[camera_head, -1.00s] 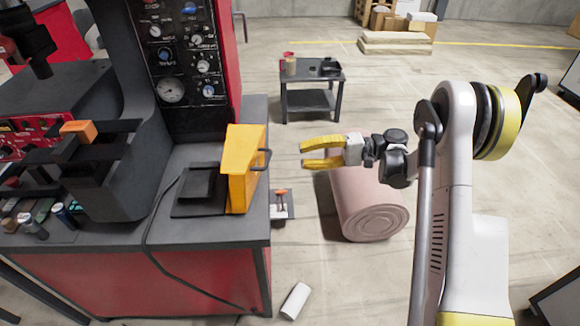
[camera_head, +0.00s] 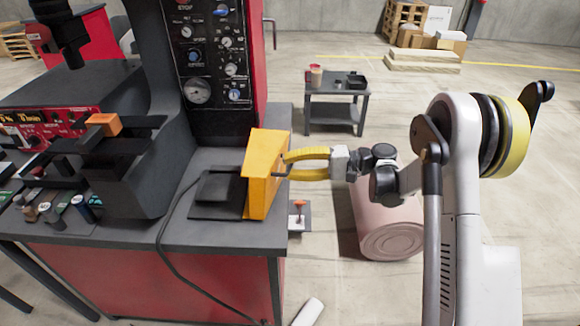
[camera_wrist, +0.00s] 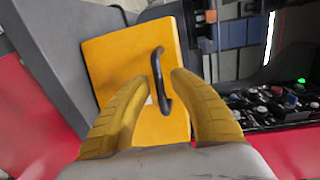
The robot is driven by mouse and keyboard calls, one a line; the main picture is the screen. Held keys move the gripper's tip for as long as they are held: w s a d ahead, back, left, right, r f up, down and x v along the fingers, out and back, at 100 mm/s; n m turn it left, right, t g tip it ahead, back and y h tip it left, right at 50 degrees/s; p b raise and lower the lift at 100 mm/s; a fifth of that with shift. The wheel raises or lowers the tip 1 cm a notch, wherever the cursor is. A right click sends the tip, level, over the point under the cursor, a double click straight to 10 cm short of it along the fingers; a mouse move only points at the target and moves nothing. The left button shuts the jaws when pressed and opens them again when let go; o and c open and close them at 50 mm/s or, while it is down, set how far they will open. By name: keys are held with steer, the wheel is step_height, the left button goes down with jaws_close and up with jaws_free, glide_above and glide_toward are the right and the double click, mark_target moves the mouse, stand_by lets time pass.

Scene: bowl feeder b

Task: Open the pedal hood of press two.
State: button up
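The yellow pedal hood (camera_head: 264,172) stands upright on the grey bench top, over the right end of a black pedal (camera_head: 214,186). Its dark handle is on the right face; in the wrist view the handle (camera_wrist: 159,78) shows as a curved bar on the yellow hood (camera_wrist: 120,62). My gripper (camera_head: 287,165) reaches in from the right with its yellow fingers at the handle. In the wrist view my gripper (camera_wrist: 158,80) is open, with one finger on each side of the handle and visible gaps between.
The press body (camera_head: 160,120) with its gauge panel (camera_head: 215,60) rises behind and left of the hood. A black cable (camera_head: 165,250) runs over the bench front. A small side table (camera_head: 338,95) and a pink drum (camera_head: 388,230) stand to the right.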

mark_target(264, 157)
jaws_close()
steer(key=shift+a+r+p, duration=0.2)
steer(key=shift+r+p, duration=0.05)
steer(key=shift+p, duration=0.05)
steer(key=a+r+h+p, duration=0.1)
steer(key=a+r+p, duration=0.1)
steer(key=a, duration=0.1)
steer(key=a+r+h+p, duration=0.1)
steer(key=p, duration=0.1)
steer(key=shift+w+a+h, duration=0.1)
steer(key=shift+a+h, duration=0.05)
steer(key=shift+h, duration=0.15)
steer(key=shift+w+a, duration=0.1)
steer(key=shift+a, duration=0.15)
steer(key=shift+o, duration=1.5)
jaws_free()
steer(key=v, duration=1.2)
